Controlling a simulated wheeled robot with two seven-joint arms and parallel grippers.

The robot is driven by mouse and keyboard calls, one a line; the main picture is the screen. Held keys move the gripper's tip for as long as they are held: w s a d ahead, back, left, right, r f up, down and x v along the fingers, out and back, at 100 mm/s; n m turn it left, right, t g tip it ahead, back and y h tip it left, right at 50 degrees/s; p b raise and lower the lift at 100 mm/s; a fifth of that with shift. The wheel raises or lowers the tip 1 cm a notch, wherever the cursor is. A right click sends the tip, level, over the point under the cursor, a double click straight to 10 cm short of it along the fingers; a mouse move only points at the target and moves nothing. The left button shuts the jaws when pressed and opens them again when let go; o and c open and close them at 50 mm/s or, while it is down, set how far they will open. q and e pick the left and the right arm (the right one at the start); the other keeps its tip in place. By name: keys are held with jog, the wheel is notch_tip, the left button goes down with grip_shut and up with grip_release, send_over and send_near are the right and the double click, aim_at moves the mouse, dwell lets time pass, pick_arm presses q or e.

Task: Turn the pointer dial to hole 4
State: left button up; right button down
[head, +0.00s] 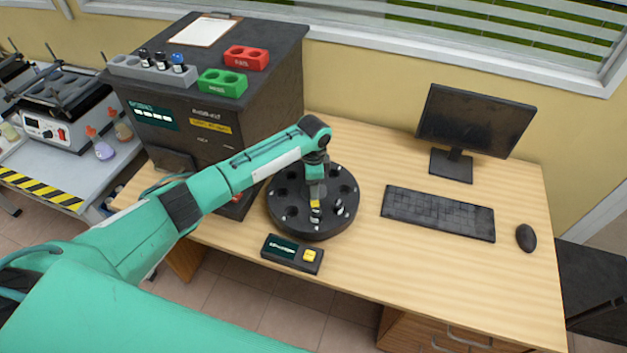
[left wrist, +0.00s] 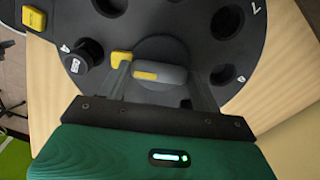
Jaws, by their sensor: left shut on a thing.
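The dial plate (head: 290,223) is a black round disc with a ring of holes on the desk. In the left wrist view the plate (left wrist: 185,18) shows large holes with small white marks, mostly too small to read. The pointer (left wrist: 160,73), grey with a yellow end, lies over its centre. My left gripper (head: 316,192) points down onto the dial; in the left wrist view its fingers (left wrist: 160,85) are shut on the pointer. A dark-capped vial (left wrist: 92,52) stands in a hole at the left. In the head view the pointer is largely hidden. My right gripper is not in view.
A small box with a screen and yellow button (head: 292,253) sits in front of the dial. A keyboard (head: 438,213), mouse (head: 526,238) and monitor (head: 474,118) are to the right. A dark cabinet (head: 262,100) with racks on top stands behind left.

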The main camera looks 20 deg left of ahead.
pick_arm(q)
jog(key=shift+r, duration=0.1)
dwell(0.3)
jog(key=o, duration=1)
notch_tip(320, 180, up, 14)
jog(key=b, duration=0.2)
jog(key=shift+b, duration=0.3)
jog(key=shift+f, duration=0.25)
